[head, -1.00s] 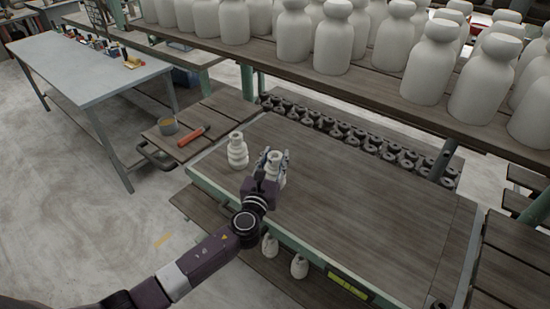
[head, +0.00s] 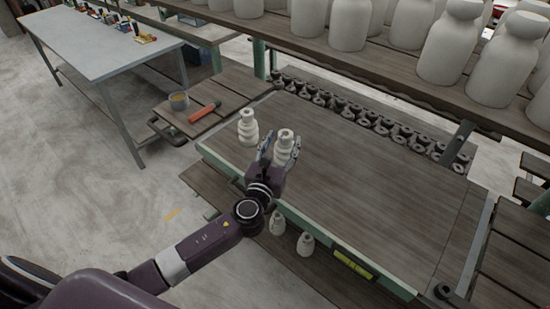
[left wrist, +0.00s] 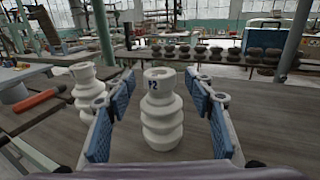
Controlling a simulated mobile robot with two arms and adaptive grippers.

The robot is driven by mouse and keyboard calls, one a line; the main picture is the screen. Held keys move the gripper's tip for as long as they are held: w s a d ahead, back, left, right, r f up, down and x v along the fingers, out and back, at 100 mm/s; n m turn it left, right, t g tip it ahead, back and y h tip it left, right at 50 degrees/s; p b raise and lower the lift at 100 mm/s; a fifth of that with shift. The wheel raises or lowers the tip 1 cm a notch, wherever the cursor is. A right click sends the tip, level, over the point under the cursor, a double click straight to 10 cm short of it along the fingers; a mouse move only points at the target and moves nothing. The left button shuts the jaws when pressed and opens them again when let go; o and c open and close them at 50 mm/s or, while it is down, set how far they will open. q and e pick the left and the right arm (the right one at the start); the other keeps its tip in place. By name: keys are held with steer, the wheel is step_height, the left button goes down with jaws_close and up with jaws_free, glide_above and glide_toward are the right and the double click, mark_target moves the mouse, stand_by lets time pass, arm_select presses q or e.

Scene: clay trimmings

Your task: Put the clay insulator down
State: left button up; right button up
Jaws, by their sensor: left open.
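A white ribbed clay insulator (head: 285,141) stands upright on the wooden table (head: 370,190), near its left front corner. In the left wrist view the insulator (left wrist: 161,115) stands between my open fingers, with a gap on each side and a dark blue mark near its top. My left gripper (head: 279,148) is open around it, its blue finger pads (left wrist: 158,115) apart from it. A second similar insulator (head: 248,128) stands upright just left of it, outside the fingers; it also shows in the left wrist view (left wrist: 88,90). My right gripper is not in view.
A shelf of large white clay bodies (head: 350,25) overhangs the table's back. Small dark rings (head: 370,120) line up behind the table. The table's middle and right are clear.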

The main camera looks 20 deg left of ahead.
arm_select(q)
steer(key=s+b, duration=0.1)
steer(key=s, duration=0.7)
steer(key=shift+s+d, duration=0.2)
steer(key=shift+s, duration=0.15)
